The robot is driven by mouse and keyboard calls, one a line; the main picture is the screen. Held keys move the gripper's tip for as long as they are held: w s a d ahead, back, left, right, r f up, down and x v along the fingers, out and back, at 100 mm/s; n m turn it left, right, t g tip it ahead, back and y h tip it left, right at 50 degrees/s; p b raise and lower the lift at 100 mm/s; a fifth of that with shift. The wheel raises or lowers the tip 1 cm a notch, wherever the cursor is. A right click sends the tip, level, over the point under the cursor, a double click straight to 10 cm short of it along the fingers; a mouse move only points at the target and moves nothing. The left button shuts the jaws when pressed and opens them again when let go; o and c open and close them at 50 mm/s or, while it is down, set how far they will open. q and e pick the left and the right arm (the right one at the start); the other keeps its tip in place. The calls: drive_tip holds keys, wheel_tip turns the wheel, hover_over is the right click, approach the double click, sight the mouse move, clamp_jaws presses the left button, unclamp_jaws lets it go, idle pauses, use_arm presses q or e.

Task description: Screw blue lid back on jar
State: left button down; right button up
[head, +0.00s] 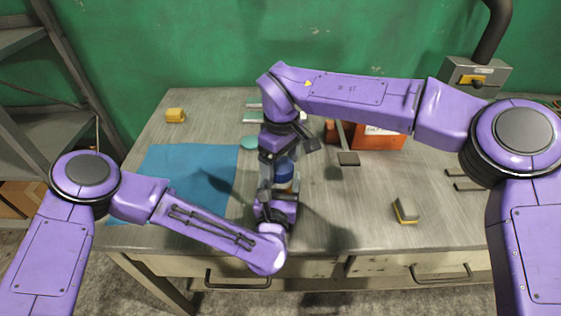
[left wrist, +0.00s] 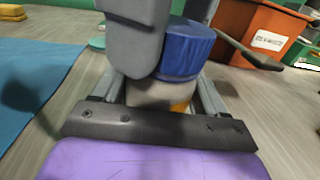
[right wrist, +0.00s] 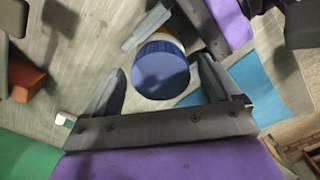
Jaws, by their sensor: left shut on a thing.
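The jar (left wrist: 155,95), pale with an orange patch low down, stands upright between the fingers of my left gripper (left wrist: 160,98), which is shut on it. The blue lid (left wrist: 188,50) sits on top of the jar; whether it is threaded cannot be told. In the head view the lid (head: 284,172) is partly hidden by my right gripper (head: 279,160), which comes down from above. In the right wrist view the lid (right wrist: 160,70) lies between and beyond the spread fingertips of my right gripper (right wrist: 163,82), with gaps at its sides.
A blue mat (head: 190,175) lies left of the jar, with a yellow block (head: 175,115) behind it. A teal disc (head: 250,143) lies behind the jar. An orange box (head: 380,138) is at the back right. A grey and yellow block (head: 405,210) sits front right, with bare table around it.

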drive_tip(key=shift+r, duration=2.25)
drive_tip(key=shift+c, duration=0.4)
